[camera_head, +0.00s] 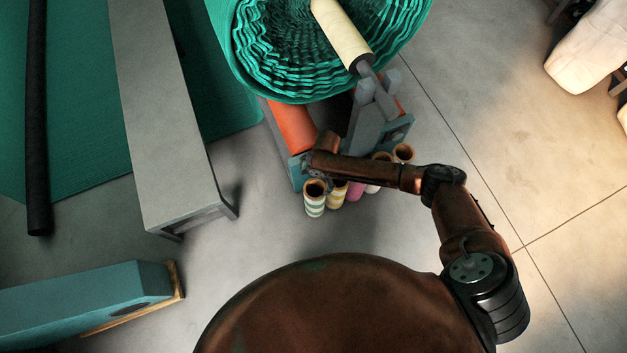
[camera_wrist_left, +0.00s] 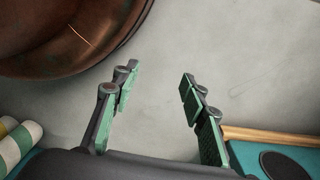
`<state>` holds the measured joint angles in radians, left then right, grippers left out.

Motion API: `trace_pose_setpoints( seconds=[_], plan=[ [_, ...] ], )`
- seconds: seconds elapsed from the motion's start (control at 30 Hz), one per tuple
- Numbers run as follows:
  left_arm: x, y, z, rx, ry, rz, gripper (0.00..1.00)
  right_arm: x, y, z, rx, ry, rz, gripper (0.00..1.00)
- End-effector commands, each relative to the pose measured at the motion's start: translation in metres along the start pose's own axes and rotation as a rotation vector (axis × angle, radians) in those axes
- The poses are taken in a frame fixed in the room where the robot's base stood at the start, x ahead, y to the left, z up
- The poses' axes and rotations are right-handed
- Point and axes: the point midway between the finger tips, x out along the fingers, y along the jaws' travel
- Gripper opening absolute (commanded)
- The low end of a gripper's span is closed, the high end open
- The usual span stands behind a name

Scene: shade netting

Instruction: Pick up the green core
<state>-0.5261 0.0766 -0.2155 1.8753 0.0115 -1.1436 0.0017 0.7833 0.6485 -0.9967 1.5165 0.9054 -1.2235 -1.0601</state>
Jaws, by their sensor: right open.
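The green core (camera_head: 315,204) is a short tube with green and white stripes and a tan open end. It stands at the left end of a cluster of tubes on the floor. A green and white striped tube (camera_wrist_left: 22,146) also shows at the lower left in the left wrist view. My right gripper (camera_head: 319,158) is open, at the left end of my copper arm, just beyond the green core; its fingers are mostly hidden. My left gripper (camera_wrist_left: 158,95) is open and empty in its wrist view, over bare floor. It does not show in the head view.
Yellow (camera_head: 338,194) and pink (camera_head: 356,191) tubes crowd the green core's right side. Behind stands a machine with an orange roller (camera_head: 291,127) and a large green netting roll (camera_head: 270,55). A grey beam (camera_head: 165,130) and teal box (camera_head: 85,295) lie left. Floor is clear between.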

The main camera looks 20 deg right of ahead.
Motion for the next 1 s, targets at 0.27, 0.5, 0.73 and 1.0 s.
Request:
trace_pose_setpoints(
  seconds=[0.27, 0.5, 0.73, 1.0],
  plan=[
    [-0.093, 0.01, -0.017, -0.013, 0.0, 0.021, 0.4, 0.06, -0.016, 0.003, 0.008, 0.017, -0.043, 0.88],
    [-0.131, 0.013, -0.018, -0.017, 0.005, 0.029, 0.4, 0.073, -0.02, 0.005, 0.011, 0.021, -0.05, 0.88],
    [-0.114, 0.023, -0.035, -0.006, 0.068, 0.056, 0.4, 0.093, -0.021, 0.004, 0.012, 0.022, -0.052, 0.88],
    [-0.099, 0.032, -0.05, 0.0, 0.123, 0.081, 0.4, 0.104, -0.019, 0.004, 0.011, 0.021, -0.051, 0.88]
  ],
)
